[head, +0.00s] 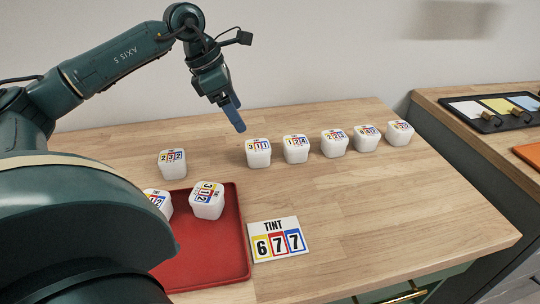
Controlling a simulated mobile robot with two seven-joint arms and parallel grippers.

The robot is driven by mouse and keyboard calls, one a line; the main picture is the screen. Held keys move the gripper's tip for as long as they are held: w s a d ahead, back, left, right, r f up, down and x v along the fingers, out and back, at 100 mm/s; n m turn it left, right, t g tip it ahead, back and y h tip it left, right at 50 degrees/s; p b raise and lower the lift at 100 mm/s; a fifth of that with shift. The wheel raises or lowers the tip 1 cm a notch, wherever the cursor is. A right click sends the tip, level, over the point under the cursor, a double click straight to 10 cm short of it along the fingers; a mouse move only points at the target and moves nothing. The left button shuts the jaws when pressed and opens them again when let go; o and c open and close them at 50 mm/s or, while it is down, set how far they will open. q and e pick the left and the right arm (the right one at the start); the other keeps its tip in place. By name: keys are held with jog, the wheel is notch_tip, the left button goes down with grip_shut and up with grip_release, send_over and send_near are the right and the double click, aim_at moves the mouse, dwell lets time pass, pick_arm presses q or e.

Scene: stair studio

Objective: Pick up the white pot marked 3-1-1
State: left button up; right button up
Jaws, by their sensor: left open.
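The white pot marked 3-1-1 (258,154) stands upright on the wooden table, at the left end of a row of white pots. My left gripper (236,117) is in the air above and a little to the left of this pot, fingers pointing down. It is open and holds nothing. A gap shows between the fingertips and the pot. My right gripper is out of the picture.
Several more pots (334,143) continue the row to the right. Another pot (172,164) stands at left. A red tray (226,262) holds two pots, one partly behind my arm. A TINT 677 card (277,240) lies beside the tray. The table's right front is clear.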

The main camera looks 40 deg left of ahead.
aim_at(256, 146)
pick_arm(q)
jog(key=x, duration=0.7)
jog(key=shift+s, duration=0.1)
jog(key=shift+x, duration=3.05)
jog(key=shift+a, duration=0.15)
jog(key=shift+c, duration=0.4)
jog(key=c, duration=1)
